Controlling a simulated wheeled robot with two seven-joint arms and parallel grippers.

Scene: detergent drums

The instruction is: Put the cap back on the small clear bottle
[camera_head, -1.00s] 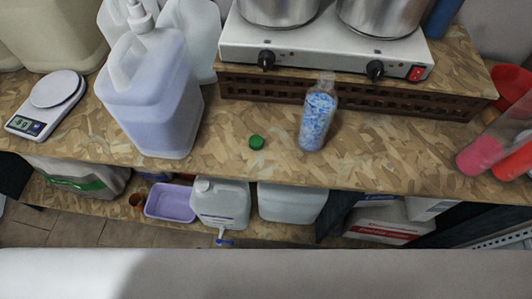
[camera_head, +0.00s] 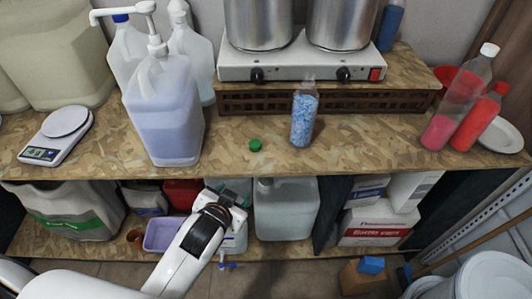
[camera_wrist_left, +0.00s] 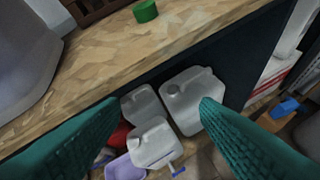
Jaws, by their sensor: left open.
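The small clear bottle (camera_head: 304,118) stands upright on the wood-chip worktop, in front of the hotplate. It holds blue and white granules and its neck has no cap. A green cap (camera_head: 255,145) lies on the worktop to the left of the bottle, near the front edge. The cap also shows at the top of the left wrist view (camera_wrist_left: 145,11); the bottle is not in that view. My left gripper (camera_head: 233,188) is in front of and below the worktop edge, short of the cap. Its teal fingers are wide apart with nothing between them (camera_wrist_left: 158,104). My right gripper is not in view.
A large jug with a pump (camera_head: 165,110) stands left of the cap, beside a scale (camera_head: 58,135). A hotplate (camera_head: 300,67) with pots is behind. Bottles with pink and red contents stand at right. The lower shelf holds canisters (camera_head: 285,208) and a purple tub (camera_head: 163,235).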

